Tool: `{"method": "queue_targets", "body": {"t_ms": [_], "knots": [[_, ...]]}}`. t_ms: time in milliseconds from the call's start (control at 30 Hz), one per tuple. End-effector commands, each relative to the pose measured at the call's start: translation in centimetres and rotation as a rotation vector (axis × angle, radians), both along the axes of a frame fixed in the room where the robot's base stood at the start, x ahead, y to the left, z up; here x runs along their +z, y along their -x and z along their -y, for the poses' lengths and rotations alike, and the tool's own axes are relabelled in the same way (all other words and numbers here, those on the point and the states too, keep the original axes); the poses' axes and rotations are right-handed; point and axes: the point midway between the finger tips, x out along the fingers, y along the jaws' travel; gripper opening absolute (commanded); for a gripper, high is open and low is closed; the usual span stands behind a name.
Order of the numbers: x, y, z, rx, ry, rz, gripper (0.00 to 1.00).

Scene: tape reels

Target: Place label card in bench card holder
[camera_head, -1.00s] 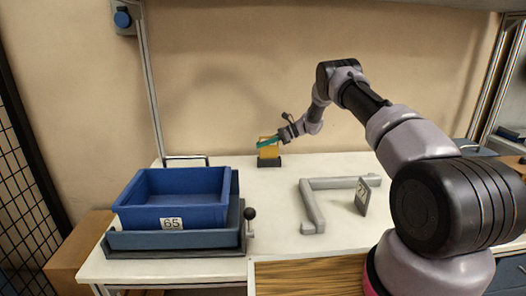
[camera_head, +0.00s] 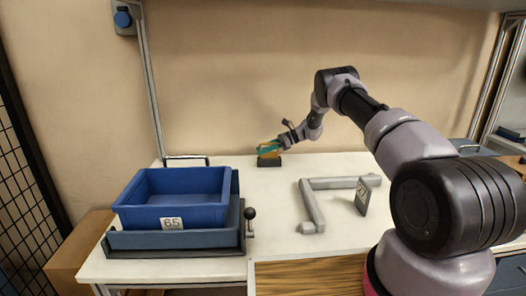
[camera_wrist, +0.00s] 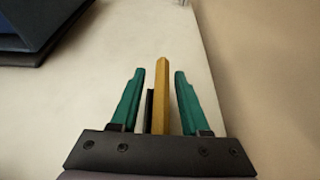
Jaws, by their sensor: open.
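The yellow-orange label card (camera_head: 270,155) stands at the dark card holder (camera_head: 269,163) at the back of the bench. In the wrist view the card (camera_wrist: 161,95) shows edge-on between my green fingers, with a gap on each side. A thin dark strip (camera_wrist: 149,108), perhaps part of the holder, is just left of it. My gripper (camera_head: 267,147) is open around the card and hides part of it in the head view. I cannot tell how deep the card sits in the holder.
A blue bin (camera_head: 175,200) labelled 65 sits in a dark blue tray (camera_head: 175,240) at the left. A grey angled bar (camera_head: 313,208) and a small upright plate marked 27 (camera_head: 362,197) are at the right. The middle of the white bench (camera_head: 270,205) is clear.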

Motion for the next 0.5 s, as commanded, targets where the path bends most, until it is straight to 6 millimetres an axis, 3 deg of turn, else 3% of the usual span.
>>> {"method": "queue_targets", "body": {"t_ms": [500], "knots": [[3.7,0.0,9.0,-0.003,0.0,0.001,0.46]]}}
